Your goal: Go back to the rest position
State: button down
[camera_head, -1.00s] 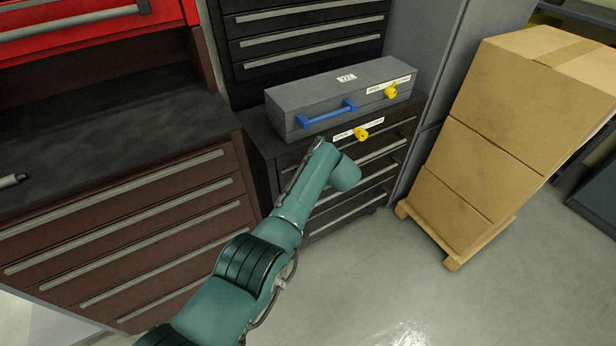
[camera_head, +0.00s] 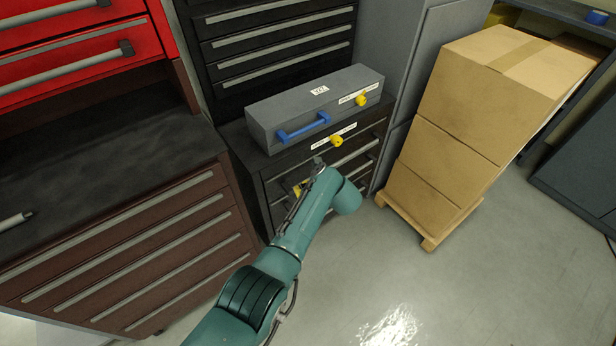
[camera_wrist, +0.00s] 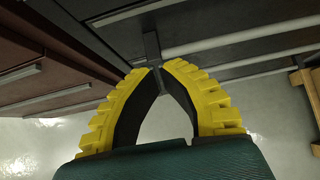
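My gripper (camera_wrist: 155,68) has two ribbed yellow fingers with dark inner faces. In the wrist view the fingertips come close together. A dark grey bar (camera_wrist: 152,46) shows at the tips; I cannot tell if it lies between them or behind. In the head view my green arm reaches up from the bottom, and a little yellow of the gripper (camera_head: 300,187) shows beside the wrist. The gripper is in front of the dark drawer cabinet (camera_head: 270,182), below the grey case with the blue handle (camera_head: 302,128). The fingertips are mostly hidden there.
The grey case (camera_head: 285,105) and yellow knobs (camera_head: 337,141) are above my wrist. A brown drawer cabinet (camera_head: 140,250) with a dark top is at left, a red one (camera_head: 80,40) behind. Stacked boxes (camera_head: 460,130) on a pallet (camera_head: 432,240) stand at right. The front-right floor is clear.

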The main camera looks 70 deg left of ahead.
jog(key=p+v, duration=0.1)
jog(key=v, duration=0.3)
